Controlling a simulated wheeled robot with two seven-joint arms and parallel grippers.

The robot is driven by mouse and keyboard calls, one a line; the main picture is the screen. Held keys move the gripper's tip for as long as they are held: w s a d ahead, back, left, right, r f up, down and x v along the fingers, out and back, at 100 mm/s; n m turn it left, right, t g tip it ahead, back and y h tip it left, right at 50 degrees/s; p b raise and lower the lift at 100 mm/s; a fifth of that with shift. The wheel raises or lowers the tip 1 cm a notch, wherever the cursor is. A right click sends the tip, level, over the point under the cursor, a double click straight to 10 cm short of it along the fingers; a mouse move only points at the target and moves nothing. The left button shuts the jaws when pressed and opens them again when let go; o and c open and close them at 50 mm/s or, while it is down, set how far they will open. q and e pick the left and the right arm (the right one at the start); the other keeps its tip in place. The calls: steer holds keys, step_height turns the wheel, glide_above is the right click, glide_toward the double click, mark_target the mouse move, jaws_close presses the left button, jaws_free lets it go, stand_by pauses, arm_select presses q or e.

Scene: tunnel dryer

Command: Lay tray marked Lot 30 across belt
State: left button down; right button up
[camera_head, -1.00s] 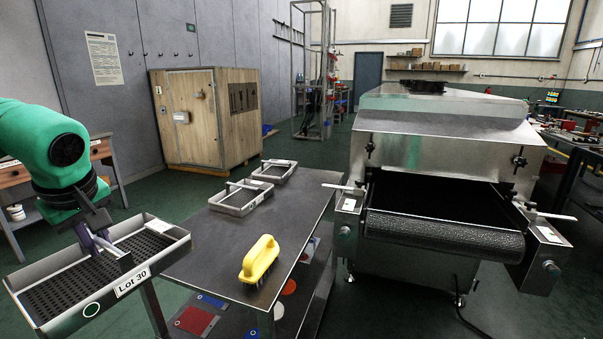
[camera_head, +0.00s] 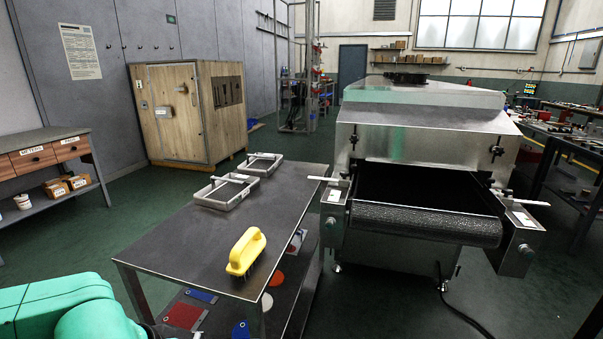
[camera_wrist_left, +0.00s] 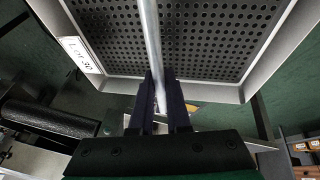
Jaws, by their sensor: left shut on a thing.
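The Lot 30 tray (camera_wrist_left: 172,38) fills the top of the left wrist view. It has a perforated dark floor, grey walls and a white label (camera_wrist_left: 78,55). My left gripper (camera_wrist_left: 163,92) is shut on the bar that crosses this tray. The tray and that gripper are out of the head view, where only part of my green left arm shows at the bottom left. The belt (camera_head: 423,224), dark and textured, lies bare at the dryer mouth, right of the table. It also shows at the left of the wrist view (camera_wrist_left: 52,119). My right gripper is not in view.
A metal table (camera_head: 180,236) stands left of the dryer (camera_head: 430,133). A yellow-handled brush (camera_head: 246,252) and two smaller trays (camera_head: 222,192) (camera_head: 262,165) are on it. Metal side brackets with levers (camera_head: 333,206) flank the belt. Green floor is open left of the table.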

arm_select(q)
steer(key=shift+s+d+f+m+h, duration=0.15)
steer(key=shift+s+d+f+m, duration=0.15)
steer(key=shift+d+f, duration=0.25)
steer(key=shift+s+d+f+m+h, duration=0.15)
steer(key=shift+d+f+m, duration=0.3)
steer(key=shift+f, duration=0.2)
steer(key=shift+w+a+r+n, duration=0.1)
steer(key=shift+a+n, duration=0.05)
steer(key=shift+a, duration=0.35)
steer(key=shift+w+a+n, duration=0.1)
steer(key=shift+a, duration=0.4)
steer(key=shift+a+n, duration=0.3)
steer(key=shift+a, duration=0.45)
steer(key=shift+s+d, duration=0.15)
steer(key=shift+d, duration=0.35)
steer(key=shift+d+m, duration=0.5)
steer(key=shift+d, duration=0.75)
step_height(320, 180, up, 7)
steer(key=p, duration=1.4)
steer(key=shift+p, duration=0.3)
steer(key=shift+d+f, duration=0.15)
steer(key=shift+f, duration=0.2)
